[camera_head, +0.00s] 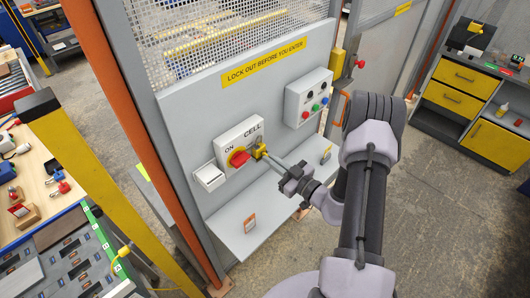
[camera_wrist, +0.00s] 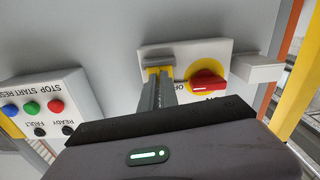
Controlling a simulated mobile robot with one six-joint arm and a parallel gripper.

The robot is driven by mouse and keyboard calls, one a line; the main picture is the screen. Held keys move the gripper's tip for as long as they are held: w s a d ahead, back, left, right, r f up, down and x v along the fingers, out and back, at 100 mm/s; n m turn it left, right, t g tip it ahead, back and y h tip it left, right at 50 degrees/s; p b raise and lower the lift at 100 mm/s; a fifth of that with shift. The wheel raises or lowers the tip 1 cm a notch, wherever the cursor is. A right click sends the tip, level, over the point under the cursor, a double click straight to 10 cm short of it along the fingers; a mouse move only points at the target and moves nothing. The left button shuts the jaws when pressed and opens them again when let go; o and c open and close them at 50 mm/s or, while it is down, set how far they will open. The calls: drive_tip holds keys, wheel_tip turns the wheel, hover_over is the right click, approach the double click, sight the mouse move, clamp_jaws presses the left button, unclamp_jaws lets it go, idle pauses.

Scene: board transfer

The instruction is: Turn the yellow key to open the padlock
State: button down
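A yellow padlock (camera_head: 259,152) hangs at the right side of the red rotary switch handle (camera_head: 239,158) on the white cell switch box (camera_head: 227,142). My gripper (camera_head: 267,157) reaches in from the right, its fingertips at the padlock. In the wrist view the two long grey fingers (camera_wrist: 160,80) run close together up to the yellow padlock (camera_wrist: 152,72). The fingers cover most of the padlock's front. I cannot make out the yellow key apart from the padlock, nor whether the fingers grip it. The red handle (camera_wrist: 207,85) on its yellow disc also shows there.
A control box (camera_head: 308,97) with coloured buttons is mounted right of the switch box. A small white holder (camera_head: 208,176) sits at its lower left. A grey shelf (camera_head: 262,218) juts out below, bearing an orange-and-white tag (camera_head: 249,223). A mesh fence stands above the panel.

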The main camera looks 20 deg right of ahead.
drive_tip(key=shift+r+m+p, duration=0.1)
drive_tip(key=shift+m+p, duration=0.3)
drive_tip(key=c, duration=1.5)
unclamp_jaws()
drive_tip(key=shift+c, duration=0.2)
